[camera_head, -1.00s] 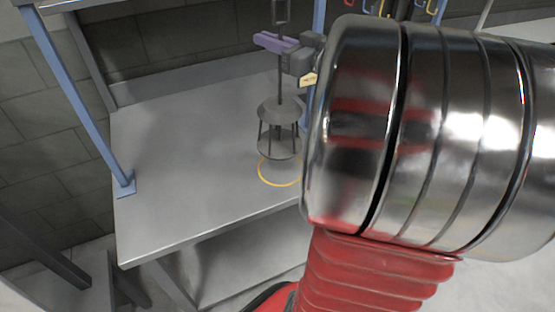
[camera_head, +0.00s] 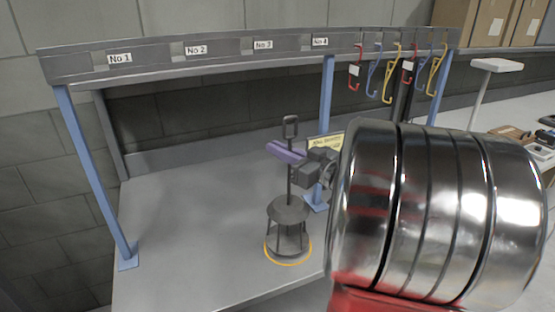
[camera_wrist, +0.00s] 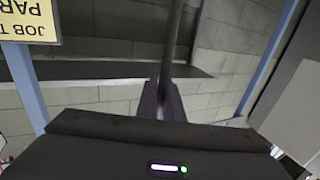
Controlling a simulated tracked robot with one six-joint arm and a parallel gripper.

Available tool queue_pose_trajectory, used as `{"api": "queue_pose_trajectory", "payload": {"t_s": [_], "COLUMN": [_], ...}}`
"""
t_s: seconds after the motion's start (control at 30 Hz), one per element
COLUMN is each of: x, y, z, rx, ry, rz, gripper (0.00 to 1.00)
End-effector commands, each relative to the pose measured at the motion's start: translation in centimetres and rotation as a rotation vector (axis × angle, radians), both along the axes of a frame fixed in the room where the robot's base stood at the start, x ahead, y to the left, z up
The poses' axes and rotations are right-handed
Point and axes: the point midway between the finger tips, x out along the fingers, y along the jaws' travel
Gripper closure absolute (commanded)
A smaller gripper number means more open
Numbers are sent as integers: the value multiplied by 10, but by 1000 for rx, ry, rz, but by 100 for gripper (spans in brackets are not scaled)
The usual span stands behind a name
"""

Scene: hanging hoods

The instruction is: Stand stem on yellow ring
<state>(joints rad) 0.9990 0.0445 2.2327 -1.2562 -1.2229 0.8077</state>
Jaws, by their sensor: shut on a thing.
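The stem is a dark upright rod (camera_head: 290,185) with a loop at its top and a caged, stool-like base (camera_head: 288,228) at its bottom. My gripper (camera_head: 288,153), with purple fingers, is shut on the rod below the loop. In the wrist view the rod (camera_wrist: 172,40) runs up from between the purple fingers (camera_wrist: 161,100). The yellow ring (camera_head: 290,264) lies on the grey table, and its front edge shows around the foot of the base. The base looks over the ring; whether it touches the table I cannot tell.
The grey table (camera_head: 180,240) is clear to the left. An overhead rail (camera_head: 220,55) with numbered labels stands on blue posts (camera_head: 95,180). Coloured hooks (camera_head: 388,75) hang at the right. A yellow sign (camera_head: 328,141) stands behind my gripper.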

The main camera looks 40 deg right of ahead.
Motion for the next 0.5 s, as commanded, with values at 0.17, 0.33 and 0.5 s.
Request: {"api": "queue_pose_trajectory", "payload": {"t_s": [0.17, 0.33, 0.5], "x": [0, 0, 0], "y": [-1, -1, -1], "z": [-22, -26, -26], "rx": [3, 0, 0], "ry": [0, -1, -1], "rz": [-1, -1, -2], "gripper": [100, 100, 100]}}
